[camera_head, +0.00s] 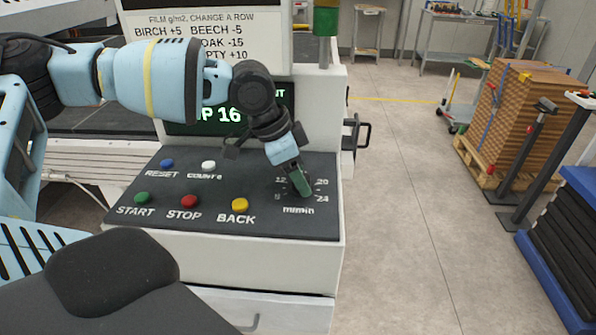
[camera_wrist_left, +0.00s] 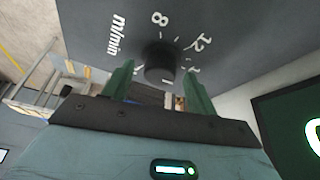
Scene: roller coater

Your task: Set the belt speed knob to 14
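The belt speed knob (camera_wrist_left: 159,57) is a dark round knob on the sloped control panel (camera_head: 225,226), in a ring of white numbers marked m/min. In the head view my left gripper (camera_head: 302,184) reaches down over the dial and hides the knob; the numbers 12, 20 and 24 show around it. In the left wrist view the two green fingers of my left gripper (camera_wrist_left: 158,70) stand apart on either side of the knob, with gaps visible. I cannot tell whether they touch it. The knob's setting cannot be read. My right gripper is not in view.
The panel also carries a blue reset button (camera_head: 167,163), a white button (camera_head: 208,166), green start (camera_head: 142,198), red stop (camera_head: 189,201) and yellow back (camera_head: 240,205) buttons. A screen (camera_head: 190,117) stands behind, partly hidden by my arm. Open floor (camera_head: 400,220) lies to the right.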

